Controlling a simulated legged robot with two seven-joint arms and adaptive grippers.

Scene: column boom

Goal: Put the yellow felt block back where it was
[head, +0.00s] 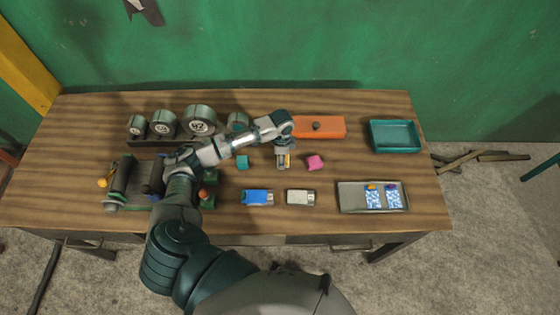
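My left gripper (284,162) points down over the middle of the table, between a teal block (243,162) and a pink block (314,162). A small yellowish patch, likely the yellow felt block (288,159), shows at its fingers and is mostly hidden by them. I cannot tell whether the fingers are closed on it or whether it touches the table. My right gripper is not in view.
A wooden table (380,220) holds a row of dials (200,121), an orange box (330,127), a teal tray (395,135), a blue item (257,197), a pale item (300,197) and a metal tray (352,198) with patterned packets. A green machine (122,185) stands left.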

